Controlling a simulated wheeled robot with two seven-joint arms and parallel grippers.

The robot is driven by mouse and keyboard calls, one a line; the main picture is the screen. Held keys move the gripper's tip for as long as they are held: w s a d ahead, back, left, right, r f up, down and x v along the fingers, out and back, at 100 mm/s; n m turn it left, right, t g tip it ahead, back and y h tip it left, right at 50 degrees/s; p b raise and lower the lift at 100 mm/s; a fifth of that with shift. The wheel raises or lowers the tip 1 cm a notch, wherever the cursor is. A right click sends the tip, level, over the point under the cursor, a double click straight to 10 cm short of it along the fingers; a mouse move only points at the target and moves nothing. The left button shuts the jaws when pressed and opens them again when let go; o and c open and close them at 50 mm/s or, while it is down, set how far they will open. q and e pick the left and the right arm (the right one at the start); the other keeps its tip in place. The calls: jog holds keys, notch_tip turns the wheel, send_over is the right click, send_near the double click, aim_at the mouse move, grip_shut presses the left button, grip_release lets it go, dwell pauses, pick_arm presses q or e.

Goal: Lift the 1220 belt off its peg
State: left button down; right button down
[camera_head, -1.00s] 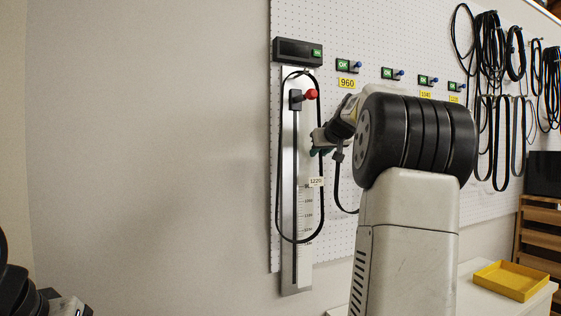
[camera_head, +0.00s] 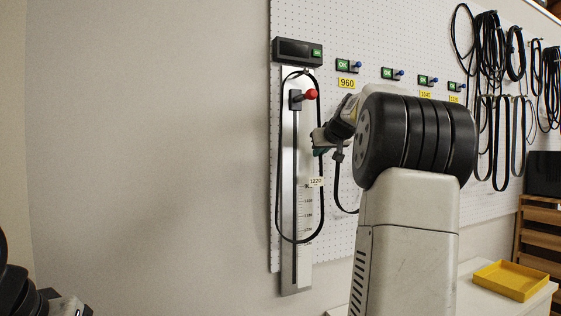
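The 1220 belt (camera_head: 277,165) is a thin black loop hanging on the metal gauge plate (camera_head: 304,262) at the left end of the pegboard. Its top passes just under the dark display box; what bears it there is too small to tell. Its tag (camera_head: 316,182), reading 1220, is at the right strand. A red-tipped peg (camera_head: 311,94) sits inside the loop's upper part. My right gripper (camera_head: 319,146) is beside or at the right strand, above the tag. Its fingers are small and partly hidden, so grip and contact are unclear. My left gripper does not clearly show; part of my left arm is at bottom left.
The display box (camera_head: 297,51) shows green OK. Several blue pegs (camera_head: 357,65) with OK signs line the pegboard (camera_head: 330,25). Another belt (camera_head: 338,198) hangs behind my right arm, near the 960 label. More belts hang far right. A yellow tray (camera_head: 510,281) rests on a white table.

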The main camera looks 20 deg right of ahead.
jog(key=shift+r, duration=0.1)
dwell(0.7)
jog(key=shift+r, duration=1.8)
jog(key=s+a+r, duration=0.1)
jog(key=s+a, duration=0.3)
jog(key=s, duration=1.1)
jog(key=shift+s+a, duration=0.15)
jog(key=shift+s, duration=0.1)
jog(key=shift+r, duration=0.1)
